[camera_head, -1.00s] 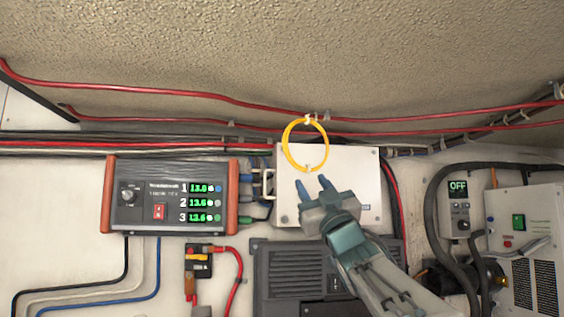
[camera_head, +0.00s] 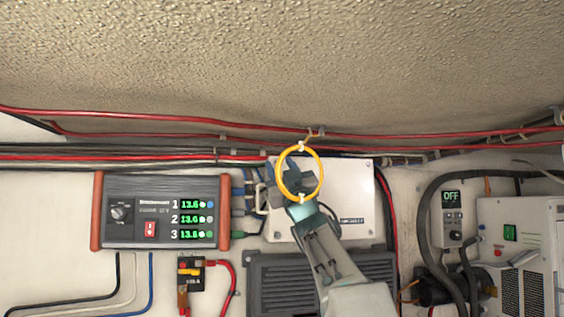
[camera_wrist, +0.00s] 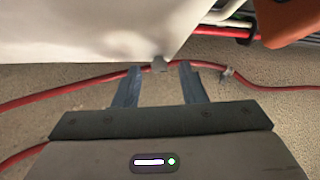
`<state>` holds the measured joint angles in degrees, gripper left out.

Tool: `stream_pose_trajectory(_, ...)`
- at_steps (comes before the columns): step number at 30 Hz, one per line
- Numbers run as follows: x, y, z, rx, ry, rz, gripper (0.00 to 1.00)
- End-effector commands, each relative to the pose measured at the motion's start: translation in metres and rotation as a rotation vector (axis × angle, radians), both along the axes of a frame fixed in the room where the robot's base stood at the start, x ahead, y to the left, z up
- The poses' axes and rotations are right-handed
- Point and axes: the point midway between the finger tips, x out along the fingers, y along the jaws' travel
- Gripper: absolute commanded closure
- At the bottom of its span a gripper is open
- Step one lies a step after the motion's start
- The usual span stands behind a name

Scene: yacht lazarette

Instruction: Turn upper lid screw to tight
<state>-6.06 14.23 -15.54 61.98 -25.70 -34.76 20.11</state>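The white box with the lid (camera_head: 345,190) is on the wall right of the three-row display unit. A small grey part (camera_wrist: 159,63) shows between the fingertips at the edge of the white box (camera_wrist: 110,30). I cannot tell whether it is the upper lid screw or a cable clip. No contact with it is visible.
A yellow ring (camera_head: 320,174) hangs in front of the lid's upper left. Red cables (camera_head: 400,137) run above the box. The display unit (camera_head: 160,208) is close on the left. A dark grilled unit (camera_head: 270,285) is below, and a thick black hose (camera_head: 428,215) is to the right.

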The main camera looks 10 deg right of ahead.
Motion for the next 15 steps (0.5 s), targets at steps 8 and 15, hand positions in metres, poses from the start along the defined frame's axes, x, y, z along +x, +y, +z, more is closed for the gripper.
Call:
stream_pose_trajectory(8,0.0011,0.0000,0.0008,0.001,0.000,-0.001,0.62)
stream_pose_trajectory(15,0.0010,-0.0001,0.0008,0.001,0.000,-0.001,1.00)
